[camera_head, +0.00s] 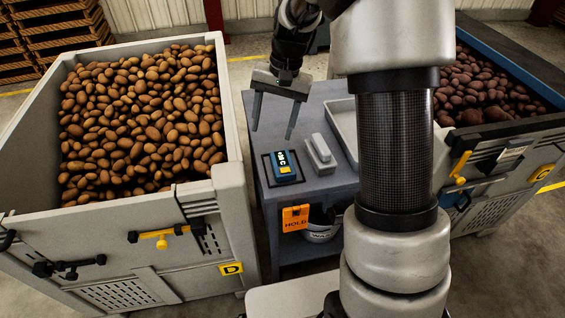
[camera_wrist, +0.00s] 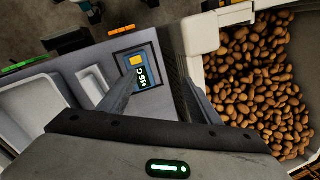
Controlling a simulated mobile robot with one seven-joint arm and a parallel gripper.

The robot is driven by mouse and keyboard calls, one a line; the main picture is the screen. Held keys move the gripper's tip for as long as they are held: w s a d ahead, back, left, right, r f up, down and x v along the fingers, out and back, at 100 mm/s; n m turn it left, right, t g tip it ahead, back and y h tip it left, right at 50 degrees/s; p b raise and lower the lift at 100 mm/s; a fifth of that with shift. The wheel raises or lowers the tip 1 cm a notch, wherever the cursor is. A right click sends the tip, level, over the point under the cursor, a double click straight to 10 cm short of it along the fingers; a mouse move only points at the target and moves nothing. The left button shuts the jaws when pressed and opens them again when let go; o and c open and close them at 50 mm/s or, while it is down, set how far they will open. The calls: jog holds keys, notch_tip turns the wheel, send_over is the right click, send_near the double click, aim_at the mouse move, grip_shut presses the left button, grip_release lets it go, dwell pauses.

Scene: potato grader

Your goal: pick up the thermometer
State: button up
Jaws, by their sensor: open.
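The thermometer (camera_head: 284,166) is a small dark blue device with a yellow patch and a lit temperature display. It lies on a dark square on the grey table (camera_head: 325,95), near the table's left edge. In the wrist view the thermometer (camera_wrist: 138,70) shows just beyond my left finger, which overlaps its lower left part. My gripper (camera_head: 272,118) is open and empty, its two fingers pointing down above the table, behind the thermometer in the head view. In the wrist view my gripper (camera_wrist: 164,92) has its fingers wide apart, with the table's edge between them.
A grey block (camera_head: 320,153) stands right of the thermometer, beside a pale tray (camera_head: 343,125). A high-walled potato crate (camera_head: 228,120) stands close on the left. Another crate (camera_head: 505,125) with darker potatoes is at right. An orange HOLD tag (camera_head: 295,218) hangs at the table's front.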

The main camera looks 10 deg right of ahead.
jog(key=w+d+r+n+h, duration=0.2)
jog(key=n, duration=0.2)
jog(key=b, duration=0.1)
send_over(282, 162)
jog(key=shift+n, duration=0.3)
notch_tip(282, 162, down, 12)
jog(key=shift+a+f, duration=0.1)
jog(key=shift+f, duration=2.6)
jog(key=c, duration=0.9)
